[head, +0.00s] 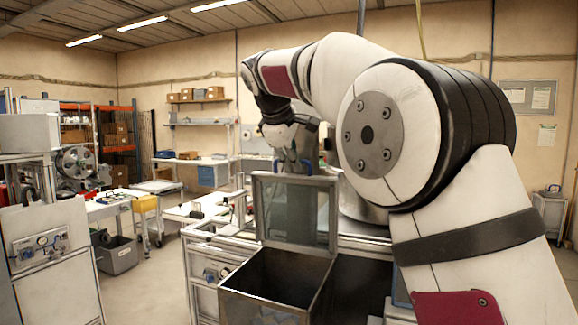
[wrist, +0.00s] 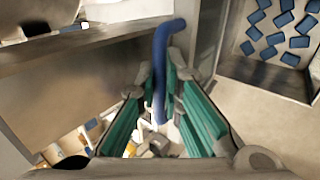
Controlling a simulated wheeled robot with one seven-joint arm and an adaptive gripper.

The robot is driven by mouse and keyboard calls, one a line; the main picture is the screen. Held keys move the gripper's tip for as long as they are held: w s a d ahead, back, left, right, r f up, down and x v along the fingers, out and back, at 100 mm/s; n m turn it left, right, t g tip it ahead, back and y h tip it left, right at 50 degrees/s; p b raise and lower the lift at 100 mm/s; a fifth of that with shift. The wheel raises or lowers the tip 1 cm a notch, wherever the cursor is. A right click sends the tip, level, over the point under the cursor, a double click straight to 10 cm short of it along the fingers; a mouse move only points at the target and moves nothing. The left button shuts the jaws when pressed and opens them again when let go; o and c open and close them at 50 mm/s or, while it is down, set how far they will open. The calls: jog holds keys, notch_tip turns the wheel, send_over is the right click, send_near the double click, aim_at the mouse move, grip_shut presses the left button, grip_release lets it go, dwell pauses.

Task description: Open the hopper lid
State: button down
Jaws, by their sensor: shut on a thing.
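The hopper (head: 268,275) is an open metal box at the bottom middle of the head view, and its inside shows dark. Its lid (head: 329,222), a metal frame with a see-through panel, stands raised about upright at the back of the opening. My gripper (head: 291,160) is at the lid's top edge, partly behind the lid. In the wrist view its teal-padded fingers (wrist: 160,85) are closed around a curved blue handle (wrist: 164,45).
In the wrist view, an open bin (wrist: 308,92) with several blue blocks is at the upper right. A workbench with a reel (head: 76,160) stands at the left of the head view. A grey crate (head: 117,258) sits on the floor, with free floor beside it.

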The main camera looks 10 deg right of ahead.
jog(key=shift+w+d, duration=0.3)
jog(key=shift+w, duration=0.05)
jog(key=c, duration=1.7)
grip_release()
jog(key=shift+a, duration=0.1)
